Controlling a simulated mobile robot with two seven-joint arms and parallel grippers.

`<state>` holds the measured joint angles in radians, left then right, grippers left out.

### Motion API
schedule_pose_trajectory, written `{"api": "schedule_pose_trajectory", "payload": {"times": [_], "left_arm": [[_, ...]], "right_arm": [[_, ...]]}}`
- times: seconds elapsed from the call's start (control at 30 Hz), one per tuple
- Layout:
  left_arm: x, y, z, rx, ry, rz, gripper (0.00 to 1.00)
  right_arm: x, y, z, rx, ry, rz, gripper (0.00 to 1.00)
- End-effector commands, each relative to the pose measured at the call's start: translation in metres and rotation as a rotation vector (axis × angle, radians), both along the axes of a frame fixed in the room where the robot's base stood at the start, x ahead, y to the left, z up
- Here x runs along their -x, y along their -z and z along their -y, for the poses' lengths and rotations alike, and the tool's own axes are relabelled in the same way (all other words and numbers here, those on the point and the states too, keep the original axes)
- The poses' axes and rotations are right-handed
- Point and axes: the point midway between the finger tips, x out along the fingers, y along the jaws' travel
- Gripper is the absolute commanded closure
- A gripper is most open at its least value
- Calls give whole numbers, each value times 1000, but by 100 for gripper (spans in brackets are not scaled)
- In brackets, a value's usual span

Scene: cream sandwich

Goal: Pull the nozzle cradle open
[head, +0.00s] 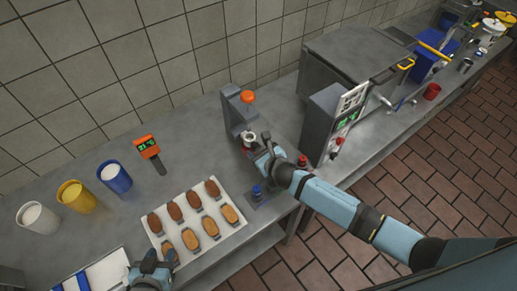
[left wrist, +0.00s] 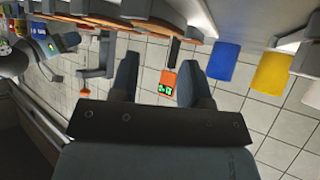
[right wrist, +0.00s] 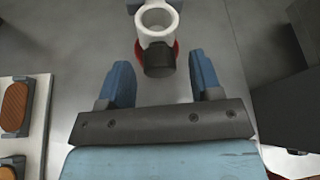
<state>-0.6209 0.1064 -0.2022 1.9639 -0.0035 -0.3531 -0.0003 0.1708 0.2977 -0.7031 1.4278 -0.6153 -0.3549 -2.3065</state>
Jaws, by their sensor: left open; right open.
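The nozzle cradle shows in the right wrist view as a white ring (right wrist: 157,18) with a dark stub handle (right wrist: 159,60) and some red beneath it. In the head view the ring (head: 249,138) sits at the foot of a grey stand (head: 237,112) with an orange knob. My right gripper (head: 263,151) is beside it in the head view. In the right wrist view its blue fingers (right wrist: 161,78) are open and empty, with the handle just beyond and between the tips. My left gripper (head: 149,262) is open and empty near the tray's front edge.
A white tray (head: 168,248) holds several brown oval cakes. White, yellow (head: 77,196) and blue cups (head: 115,178) stand to its left. An orange thermometer (head: 147,147) lies behind the tray. A grey control box (head: 323,118) stands right of my right gripper, with a blue-topped item (head: 257,192) in front.

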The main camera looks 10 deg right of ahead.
Motion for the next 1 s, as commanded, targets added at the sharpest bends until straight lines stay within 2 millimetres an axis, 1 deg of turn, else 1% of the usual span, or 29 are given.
{"api": "schedule_pose_trajectory", "payload": {"times": [0.1, 0.37, 0.47, 0.5, 0.57, 0.6, 0.63, 0.77, 1.0], "left_arm": [[-2, -1, -1, 0, 0, 4, 57], [-2, 0, -1, -2, -1, 2, 57], [0, 1, -1, -2, 0, -2, 57], [0, 2, -1, -2, 0, -3, 57], [1, 2, -1, -2, 0, -4, 57], [1, 2, -1, -2, 0, -5, 57], [2, 2, -1, -3, 0, -6, 57], [2, 3, -1, -2, 1, -7, 57], [3, 3, -1, -2, 1, -7, 57]], "right_arm": [[-5, 2, -2, -1, 1, -1, 41], [-6, 3, -2, -1, -1, -1, 41], [-6, 3, -2, -1, 0, 0, 62], [-6, 3, -2, -1, -1, -1, 71], [-6, 3, -2, -1, 0, 0, 85], [-6, 3, -2, -1, -1, -1, 94], [-6, 3, -2, -1, 0, 0, 100], [-4, 3, -1, 1, 0, -1, 100], [21, 3, 9, 1, -1, -1, 100]]}}
